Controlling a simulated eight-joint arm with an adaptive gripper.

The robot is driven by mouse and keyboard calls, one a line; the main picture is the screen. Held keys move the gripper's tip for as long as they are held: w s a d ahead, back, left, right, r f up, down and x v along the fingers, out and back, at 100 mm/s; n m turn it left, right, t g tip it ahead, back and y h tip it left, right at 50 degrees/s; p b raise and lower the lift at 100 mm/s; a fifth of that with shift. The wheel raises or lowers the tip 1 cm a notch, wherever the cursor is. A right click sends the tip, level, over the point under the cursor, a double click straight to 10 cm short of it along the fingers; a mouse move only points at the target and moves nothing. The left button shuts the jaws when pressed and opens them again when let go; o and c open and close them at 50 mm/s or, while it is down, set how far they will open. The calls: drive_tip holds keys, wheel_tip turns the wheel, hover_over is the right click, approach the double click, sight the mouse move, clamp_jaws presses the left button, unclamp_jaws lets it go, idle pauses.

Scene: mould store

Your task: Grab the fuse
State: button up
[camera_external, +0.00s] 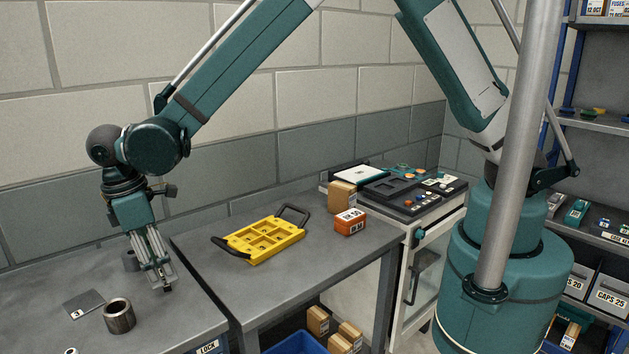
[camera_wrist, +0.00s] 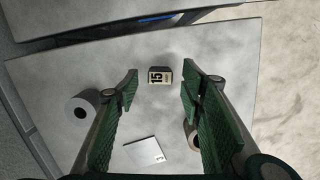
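A small dark block with a pale label marked 15 (camera_wrist: 160,79), which looks like the fuse, sits on the grey bench top in the wrist view. My gripper (camera_wrist: 159,73) is open, with one green finger to the left of the block and one to the right. The block shows between the fingertips with a gap on each side; I cannot tell how far below them it is. In the external view my gripper (camera_external: 162,286) points down over the left bench, and I cannot make the block out clearly there.
A metal cylinder (camera_external: 118,315) and a flat grey plate (camera_external: 83,303) lie on the left bench. Another cylinder (camera_external: 130,261) is partly behind my gripper. On the adjoining bench are a yellow tray with black handles (camera_external: 265,240), an orange box (camera_external: 350,222) and a brown box (camera_external: 342,197).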

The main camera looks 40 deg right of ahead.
drive_tip(key=shift+d+f, duration=0.15)
drive_tip(key=shift+f, duration=0.7)
drive_tip(key=shift+d+f, duration=0.1)
drive_tip(key=shift+f, duration=0.7)
drive_tip(key=c, duration=1)
